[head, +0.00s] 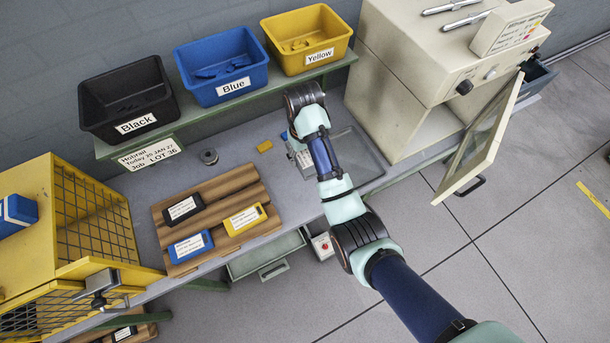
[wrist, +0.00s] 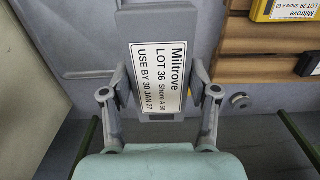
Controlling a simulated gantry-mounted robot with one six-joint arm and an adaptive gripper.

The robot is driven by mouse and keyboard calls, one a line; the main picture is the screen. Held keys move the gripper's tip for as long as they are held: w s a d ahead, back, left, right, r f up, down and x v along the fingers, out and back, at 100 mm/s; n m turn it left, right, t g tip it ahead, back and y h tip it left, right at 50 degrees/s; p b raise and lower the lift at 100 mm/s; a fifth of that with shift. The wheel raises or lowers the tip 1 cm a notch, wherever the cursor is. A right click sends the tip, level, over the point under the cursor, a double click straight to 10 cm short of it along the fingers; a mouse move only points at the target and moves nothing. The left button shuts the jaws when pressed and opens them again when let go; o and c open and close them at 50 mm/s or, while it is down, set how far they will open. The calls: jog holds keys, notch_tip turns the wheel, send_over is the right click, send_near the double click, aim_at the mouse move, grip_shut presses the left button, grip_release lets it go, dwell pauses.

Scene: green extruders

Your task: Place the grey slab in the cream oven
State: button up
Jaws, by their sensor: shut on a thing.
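The grey slab (wrist: 158,62) carries a white label reading Miltrove LOT 36 in the wrist view. My gripper (wrist: 160,82) is shut on it, with one finger on each side edge. In the head view my gripper (head: 300,153) is over the workbench, left of the oven, and my arm hides part of it and the slab. I cannot tell whether the slab touches the bench. The cream oven (head: 405,60) stands at the right end of the bench. Its glazed door (head: 484,142) is swung open toward the right front. The oven's inside is hidden from this angle.
A wooden rack (head: 190,204) holds black, yellow and blue slabs. Black (head: 122,104), blue (head: 220,68) and yellow (head: 308,38) bins stand on the back shelf. A yellow mesh cabinet (head: 60,235) is at left. A small yellow piece (head: 264,146) and a grey ring (head: 208,156) lie on the bench.

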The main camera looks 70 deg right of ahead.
jog(key=b, duration=1)
send_over(304, 187)
notch_tip(304, 187, down, 16)
jog(key=shift+a+r, duration=0.1)
jog(key=shift+r, duration=0.15)
jog(key=shift+f+b, duration=0.5)
jog(key=shift+f, duration=1.85)
jog(key=shift+r, duration=0.1)
jog(key=o, duration=1.5)
notch_tip(304, 187, up, 12)
jog(key=p, duration=0.3)
